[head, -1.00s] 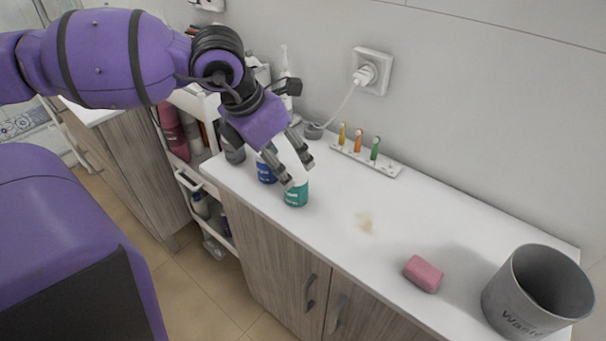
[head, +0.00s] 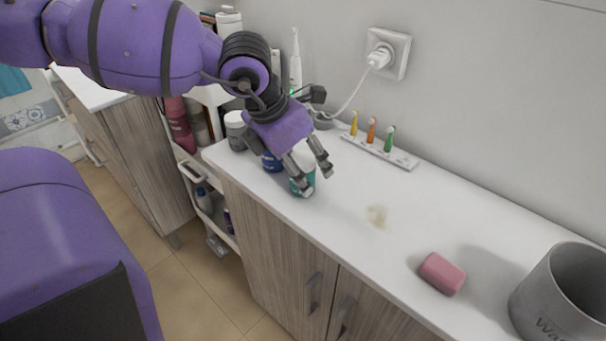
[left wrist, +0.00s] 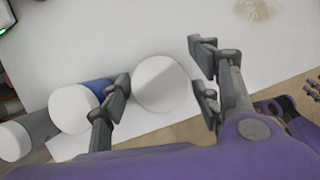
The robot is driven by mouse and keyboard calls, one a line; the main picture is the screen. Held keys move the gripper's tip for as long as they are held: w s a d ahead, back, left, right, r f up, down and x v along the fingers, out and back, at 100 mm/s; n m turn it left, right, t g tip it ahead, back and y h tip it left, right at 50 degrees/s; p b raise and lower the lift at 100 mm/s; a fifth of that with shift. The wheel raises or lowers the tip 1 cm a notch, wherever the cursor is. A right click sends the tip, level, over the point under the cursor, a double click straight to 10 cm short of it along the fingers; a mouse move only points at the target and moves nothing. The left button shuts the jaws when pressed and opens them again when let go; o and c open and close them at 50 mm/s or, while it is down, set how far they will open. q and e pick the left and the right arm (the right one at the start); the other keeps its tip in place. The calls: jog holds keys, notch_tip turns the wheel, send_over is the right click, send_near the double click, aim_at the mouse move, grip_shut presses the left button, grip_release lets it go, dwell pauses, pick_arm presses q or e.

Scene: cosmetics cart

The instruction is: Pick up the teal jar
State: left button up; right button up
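The teal jar (head: 308,182) has a white lid and stands upright near the front edge of the white counter. My left gripper (head: 318,180) is over it, partly hiding it in the head view. In the left wrist view, the white lid (left wrist: 163,84) lies between the fingers of my left gripper (left wrist: 160,85). The gripper is open. The left finger is very close to the lid; whether it touches, I cannot tell. A clear gap shows between the lid and the right fingers.
A blue jar (head: 271,163) stands close by on the left, with a grey jar (head: 236,130) beyond. A toothbrush holder (head: 380,151) is near the wall. A pink soap (head: 442,273) and grey bin (head: 565,295) stand right. The counter between has a stain (head: 377,215).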

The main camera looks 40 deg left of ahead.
pick_arm(q)
jog(key=c, duration=0.8)
jog(key=shift+c, duration=1)
pick_arm(e)
jog(key=shift+s+f, duration=0.3)
jog(key=shift+s, duration=0.25)
pick_arm(q)
jog(key=shift+r, duration=0.25)
notch_tip(320, 180, up, 3)
jog(key=shift+s+r+p, duration=0.1)
jog(key=shift+r+p, duration=0.1)
jog(key=shift+p, duration=0.8)
jog(key=s+a+r+p, duration=0.3)
jog(key=s+r+p, duration=0.6)
jog(key=s, duration=0.4)
jog(key=shift+s, duration=0.3)
pick_arm(e)
jog(key=w+r+t, duration=0.1)
jog(key=w+r, duration=0.2)
jog(key=r, duration=0.8)
jog(key=shift+w+a+r, duration=0.2)
jog(key=shift+w, duration=0.2)
